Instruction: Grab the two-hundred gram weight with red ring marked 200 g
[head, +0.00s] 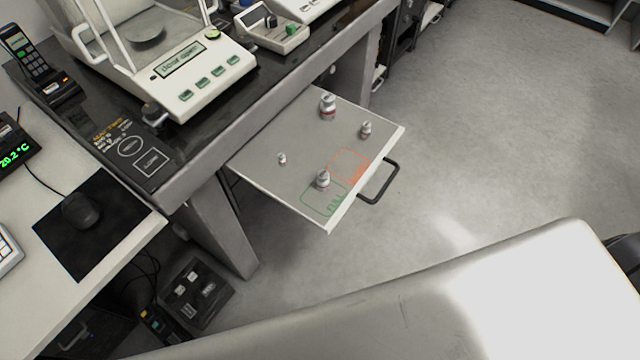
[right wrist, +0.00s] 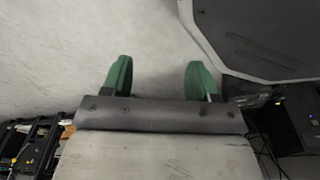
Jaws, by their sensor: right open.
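Several metal weights stand upright on a grey pull-out shelf (head: 290,125) in the head view. The largest-looking one, a weight with a reddish band (head: 327,106), stands at the back. A smaller weight (head: 366,130) stands near the right edge, a tiny weight (head: 282,159) at the left, and a medium weight (head: 322,180) at the front by the green outline. Their markings are too small to read, so I cannot confirm which says 200 g. My right gripper (right wrist: 159,78) is open and empty in the right wrist view, over floor, away from the weights. My left gripper is not in view.
A balance (head: 165,60) stands on the dark table behind the shelf. The floor (head: 480,140) to the right is clear.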

